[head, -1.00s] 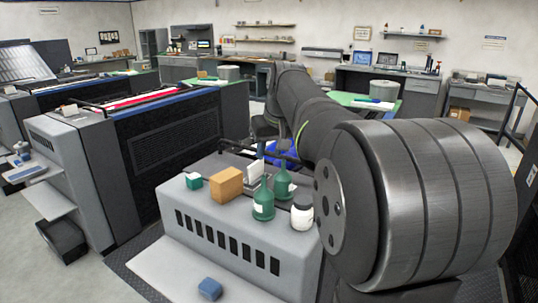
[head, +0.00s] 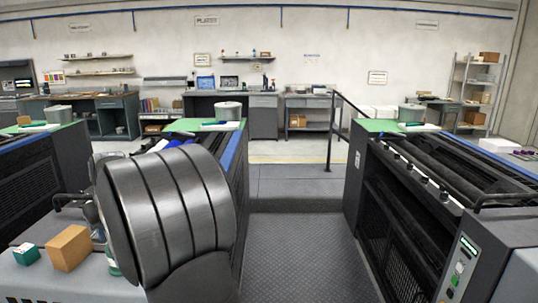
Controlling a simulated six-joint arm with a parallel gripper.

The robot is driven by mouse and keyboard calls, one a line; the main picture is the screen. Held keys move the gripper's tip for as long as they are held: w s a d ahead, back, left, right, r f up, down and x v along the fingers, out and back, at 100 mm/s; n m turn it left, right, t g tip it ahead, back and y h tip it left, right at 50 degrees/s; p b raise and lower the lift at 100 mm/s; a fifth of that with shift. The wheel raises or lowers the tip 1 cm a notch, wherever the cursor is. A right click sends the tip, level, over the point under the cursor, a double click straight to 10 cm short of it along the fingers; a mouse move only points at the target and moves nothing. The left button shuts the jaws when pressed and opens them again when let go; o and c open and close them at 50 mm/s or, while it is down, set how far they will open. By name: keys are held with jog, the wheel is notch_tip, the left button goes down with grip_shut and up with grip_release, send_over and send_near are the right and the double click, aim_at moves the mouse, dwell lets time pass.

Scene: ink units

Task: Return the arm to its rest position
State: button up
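My own arm fills the left front of the head view as a large dark grey ringed joint. My gripper is not visible in this frame, so its opening and anything in it cannot be seen. The joint stands in front of the grey cabinet top and hides most of what is there.
An orange-brown box (head: 69,247) and a small green box (head: 26,254) sit on the grey cabinet top at lower left. A press with rollers and a button panel (head: 459,268) stands at right. A dark textured walkway (head: 297,247) lies clear between the machines.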

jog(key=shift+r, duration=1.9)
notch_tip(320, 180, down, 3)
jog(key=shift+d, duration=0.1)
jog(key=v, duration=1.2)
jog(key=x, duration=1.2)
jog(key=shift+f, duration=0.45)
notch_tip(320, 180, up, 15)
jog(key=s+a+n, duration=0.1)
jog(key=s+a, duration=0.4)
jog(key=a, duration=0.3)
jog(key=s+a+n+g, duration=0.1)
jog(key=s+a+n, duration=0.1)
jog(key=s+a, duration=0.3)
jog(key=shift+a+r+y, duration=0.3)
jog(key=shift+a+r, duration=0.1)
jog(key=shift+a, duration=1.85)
